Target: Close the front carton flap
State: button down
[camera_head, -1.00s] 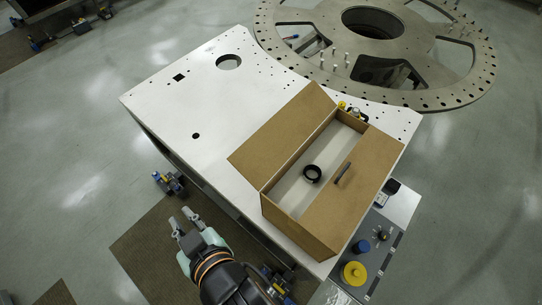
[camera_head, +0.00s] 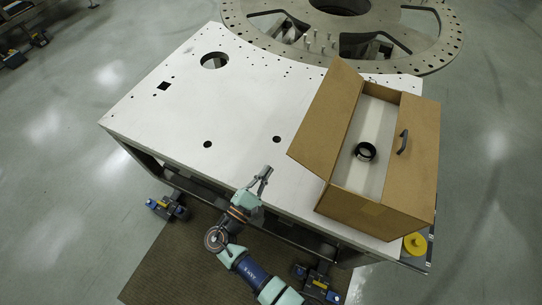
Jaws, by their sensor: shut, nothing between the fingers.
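A brown cardboard carton (camera_head: 370,213) stands on the right part of the white plate. Its left flap (camera_head: 327,120) is open and leans outward to the left. Its right flap (camera_head: 411,160) lies over the right part of the top and carries a dark handle (camera_head: 403,142). Between the flaps the pale inside shows, with a black ring (camera_head: 365,152) in it. I cannot tell which flap is called the front one. My gripper (camera_head: 267,172) is shut and empty near the plate's front edge, left of the carton and apart from it.
The white plate (camera_head: 190,120) is bare left of the carton, apart from holes. A large round metal turret ring (camera_head: 270,38) lies behind it. A yellow disc (camera_head: 414,243) sits at the plate's front right corner.

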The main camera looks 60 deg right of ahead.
jog(key=s+d+r+p, duration=0.3)
jog(key=d+r+p, duration=0.1)
jog(key=d, duration=0.5)
jog(key=shift+d+r, duration=0.15)
jog(key=shift+r, duration=0.3)
jog(key=shift+d, duration=0.1)
